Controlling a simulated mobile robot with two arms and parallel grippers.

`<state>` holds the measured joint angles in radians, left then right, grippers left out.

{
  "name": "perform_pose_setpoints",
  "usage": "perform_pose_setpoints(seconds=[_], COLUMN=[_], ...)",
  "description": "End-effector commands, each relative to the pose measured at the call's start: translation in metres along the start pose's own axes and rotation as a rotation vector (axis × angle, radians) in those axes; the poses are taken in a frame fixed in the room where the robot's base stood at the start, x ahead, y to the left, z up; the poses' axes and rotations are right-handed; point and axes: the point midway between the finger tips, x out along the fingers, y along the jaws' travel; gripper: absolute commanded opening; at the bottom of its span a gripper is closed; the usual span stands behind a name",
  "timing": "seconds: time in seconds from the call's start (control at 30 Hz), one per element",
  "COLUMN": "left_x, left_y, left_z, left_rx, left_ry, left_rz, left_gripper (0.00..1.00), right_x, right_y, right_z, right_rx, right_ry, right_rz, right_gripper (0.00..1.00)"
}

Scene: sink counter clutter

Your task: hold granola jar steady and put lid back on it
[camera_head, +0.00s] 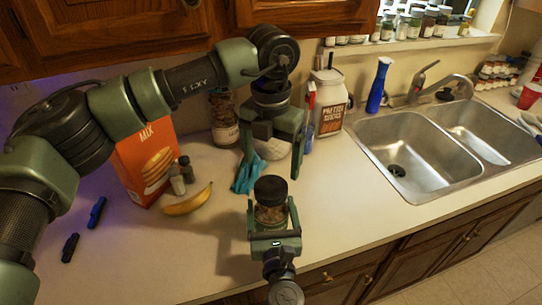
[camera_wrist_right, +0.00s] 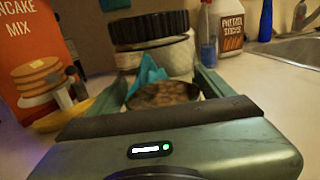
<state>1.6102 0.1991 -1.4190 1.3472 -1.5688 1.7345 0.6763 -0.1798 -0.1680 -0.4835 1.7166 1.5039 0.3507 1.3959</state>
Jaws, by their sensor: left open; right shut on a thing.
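The granola jar (camera_head: 270,215) is clear and partly filled with brown granola. It stands upright near the counter's front edge, between the fingers of my right gripper (camera_head: 273,222), which is shut on it. In the right wrist view, the granola (camera_wrist_right: 163,94) shows through the clear wall. The black ridged lid (camera_head: 270,189) is on the jar's mouth; it also shows in the right wrist view (camera_wrist_right: 150,27). I cannot tell whether it is fully seated. My left gripper (camera_head: 271,165) is open and empty, apart from the lid, above and behind it.
A teal cloth (camera_head: 247,174) lies behind the jar. A banana (camera_head: 187,201), small shakers (camera_head: 178,182) and a pancake mix box (camera_head: 148,160) stand left. A pretzel container (camera_head: 331,103) and a sink (camera_head: 405,145) are right. The counter between jar and sink is clear.

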Motion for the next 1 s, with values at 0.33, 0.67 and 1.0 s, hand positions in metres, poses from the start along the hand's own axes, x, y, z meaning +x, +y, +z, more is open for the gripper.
perform_pose_setpoints(seconds=[0.33, 0.67, 1.0], left_x=[-0.0042, -0.0051, 0.0045], left_y=[0.0001, 0.0001, 0.0002], left_z=[-0.0003, -0.0003, -0.0008], left_rx=[-0.660, -0.792, -0.790], left_ry=[0.001, 0.001, 0.004], left_rz=[0.000, 0.000, 0.001], left_gripper=[0.89, 0.89, 0.89], right_x=[-0.0005, -0.0005, -0.0004], right_y=[0.0000, 0.0000, 0.0000], right_z=[-0.0018, -0.0018, -0.0018], right_rx=[-0.001, -0.001, -0.001], right_ry=[0.003, 0.003, 0.003], right_rz=[0.000, 0.000, 0.000], right_gripper=[0.00, 0.00, 0.00])
